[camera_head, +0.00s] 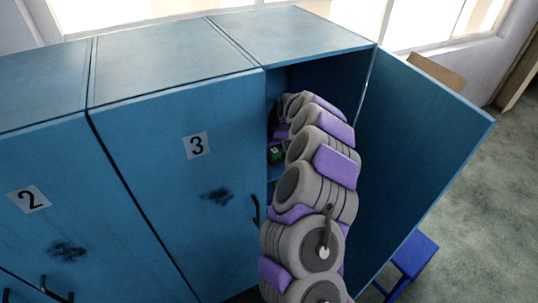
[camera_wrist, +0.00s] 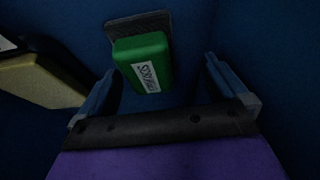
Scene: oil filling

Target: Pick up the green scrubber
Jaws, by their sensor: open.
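The green scrubber (camera_wrist: 144,60) is a green block with a white label, in the wrist view just beyond my fingers. A dark grey pad (camera_wrist: 136,26) shows behind its top. My gripper (camera_wrist: 163,97) is open, with one blue finger on each side; the scrubber lies ahead between them, not clasped. In the head view my arm reaches into the open locker (camera_head: 355,88), and a small green patch, probably the scrubber (camera_head: 276,155), shows at its left. My fingertips are hidden there.
The locker's open door (camera_head: 420,150) stands to the right of my arm. The closed locker 3 door (camera_head: 165,190) is to the left. A tan and black object (camera_wrist: 40,85) sits left of my gripper in the wrist view. A blue stool (camera_head: 415,255) stands at lower right.

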